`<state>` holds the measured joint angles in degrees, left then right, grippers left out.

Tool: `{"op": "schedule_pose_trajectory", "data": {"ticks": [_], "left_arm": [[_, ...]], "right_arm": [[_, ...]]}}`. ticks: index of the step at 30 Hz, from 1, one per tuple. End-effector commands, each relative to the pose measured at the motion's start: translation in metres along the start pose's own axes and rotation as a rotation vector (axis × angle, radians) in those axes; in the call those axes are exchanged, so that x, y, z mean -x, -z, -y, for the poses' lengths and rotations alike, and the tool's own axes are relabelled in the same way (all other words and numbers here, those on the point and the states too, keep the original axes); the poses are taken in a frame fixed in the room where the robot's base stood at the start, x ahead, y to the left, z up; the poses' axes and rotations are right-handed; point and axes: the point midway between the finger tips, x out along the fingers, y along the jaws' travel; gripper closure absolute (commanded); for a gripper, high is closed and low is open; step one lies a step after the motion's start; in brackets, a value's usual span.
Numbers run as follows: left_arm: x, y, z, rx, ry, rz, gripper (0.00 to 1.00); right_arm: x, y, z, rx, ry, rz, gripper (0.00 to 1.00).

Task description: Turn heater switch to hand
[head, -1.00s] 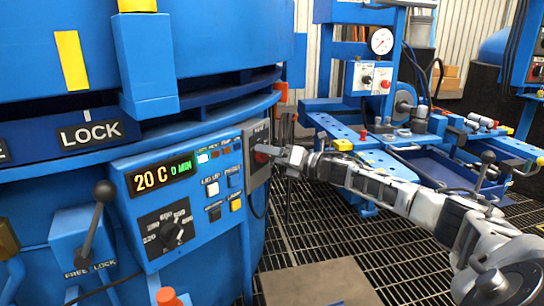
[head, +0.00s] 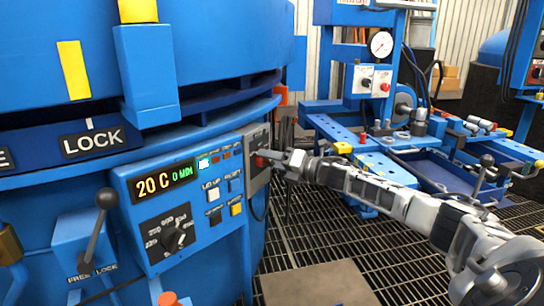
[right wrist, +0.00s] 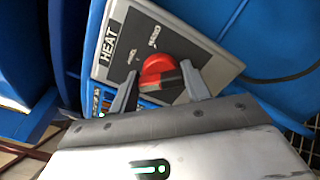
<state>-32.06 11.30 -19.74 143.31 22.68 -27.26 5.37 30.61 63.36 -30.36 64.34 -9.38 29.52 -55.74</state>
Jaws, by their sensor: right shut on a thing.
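The heater switch is a red rotary knob (right wrist: 158,72) on a grey plate labelled HEAT (right wrist: 112,40), in the right wrist view. In the head view the plate (head: 256,142) is fixed at the right edge of the blue control panel, and the knob (head: 261,160) is partly covered by my gripper. My right gripper (right wrist: 160,88) has one finger on each side of the knob and is shut on it. It also shows at the plate in the head view (head: 270,158). The knob's exact pointing direction is hard to read. My left gripper is not in view.
The blue panel (head: 128,190) has a display reading 20 C, several buttons and a black dial (head: 173,237). A black-knobbed lever (head: 97,225) stands at the left. A blue workbench (head: 430,170) stands behind my right arm. Floor grating (head: 330,240) lies below.

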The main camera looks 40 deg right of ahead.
Motion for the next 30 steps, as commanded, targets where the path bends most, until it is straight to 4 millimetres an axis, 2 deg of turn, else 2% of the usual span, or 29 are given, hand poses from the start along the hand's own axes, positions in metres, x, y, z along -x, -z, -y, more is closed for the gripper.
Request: {"op": "schedule_pose_trajectory", "data": {"ticks": [2,5,21,30], "left_arm": [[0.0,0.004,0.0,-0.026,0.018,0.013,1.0],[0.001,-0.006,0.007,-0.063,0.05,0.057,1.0],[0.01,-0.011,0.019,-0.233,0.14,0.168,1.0],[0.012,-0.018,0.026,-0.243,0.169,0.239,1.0]], "right_arm": [[0.0,-0.003,-0.002,-0.063,0.002,0.001,0.76],[0.0,-0.003,-0.003,-0.153,0.002,0.001,0.76],[0.0,-0.002,0.0,-0.665,0.001,0.002,0.76],[0.0,-0.001,0.001,-0.95,0.001,0.003,0.76]]}}
